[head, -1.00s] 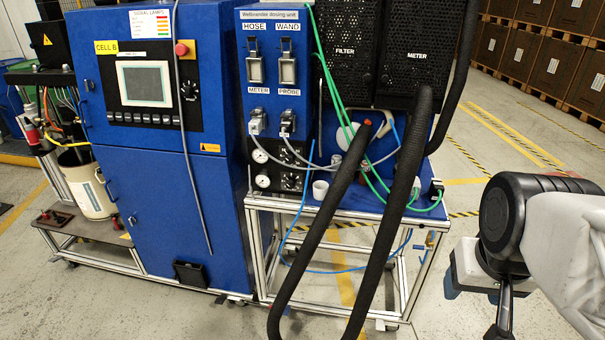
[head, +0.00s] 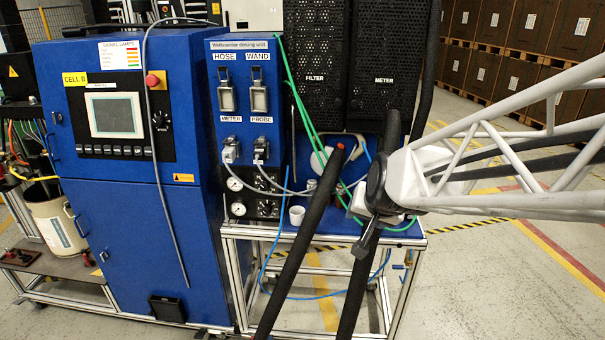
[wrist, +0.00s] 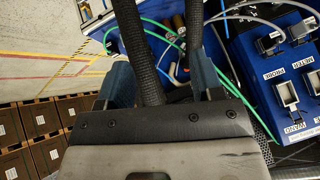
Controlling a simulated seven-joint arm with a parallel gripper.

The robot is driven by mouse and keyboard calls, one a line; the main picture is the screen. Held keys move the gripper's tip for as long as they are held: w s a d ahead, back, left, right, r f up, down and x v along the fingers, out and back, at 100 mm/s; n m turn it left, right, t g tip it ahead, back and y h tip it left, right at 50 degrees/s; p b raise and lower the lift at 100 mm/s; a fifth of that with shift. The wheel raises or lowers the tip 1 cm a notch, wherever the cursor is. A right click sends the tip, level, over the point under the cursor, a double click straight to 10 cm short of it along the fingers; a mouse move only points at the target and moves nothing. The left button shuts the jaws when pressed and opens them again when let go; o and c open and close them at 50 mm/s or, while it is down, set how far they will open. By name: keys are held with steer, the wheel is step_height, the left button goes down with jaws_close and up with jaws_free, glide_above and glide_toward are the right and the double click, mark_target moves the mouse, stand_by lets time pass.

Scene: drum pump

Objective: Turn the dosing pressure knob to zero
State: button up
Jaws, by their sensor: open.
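The blue dosing unit (head: 245,45) stands in the middle of the head view. Its lower black panel carries two dark knobs, an upper one (head: 264,183) and a lower one (head: 266,207), with a round gauge (head: 234,184) left of the upper one and another gauge (head: 238,209) below it. I cannot read which knob is the dosing pressure knob, nor their settings. In the wrist view my gripper (wrist: 161,66) is open, its two bluish fingers apart, with a black hose showing between and beyond them. The knobs cannot be made out in the wrist view.
Thick black hoses (head: 308,225) rise in front of the bench. Green tubes and grey cables (head: 285,190) cross near the panel. A white cup (head: 297,215) stands on the blue bench top. The blue cabinet (head: 115,230) is on the left. Floor is clear at right.

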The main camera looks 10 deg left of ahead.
steer(key=w+a+f+m+t, duration=0.25)
steer(key=w+a+f, duration=0.25)
steer(key=w+a, duration=0.5)
steer(key=w+a+f+m+t, duration=0.25)
steer(key=w+a+f, duration=0.35)
steer(key=w, duration=0.5)
steer(key=m+t+h, duration=0.3)
steer(key=t+h, duration=0.1)
steer(key=t, duration=0.2)
glide_toward(266, 214)
steer(key=shift+w+r, duration=0.3)
steer(key=shift+w, duration=0.55)
steer(key=shift+w, duration=0.2)
steer(key=shift+w+d, duration=0.15)
steer(key=shift+w, duration=1.1)
steer(key=shift+w+d, duration=0.2)
steer(key=shift+w, duration=1.05)
steer(key=shift+w+d, duration=0.15)
steer(key=shift+w, duration=1.05)
steer(key=c, duration=0.9)
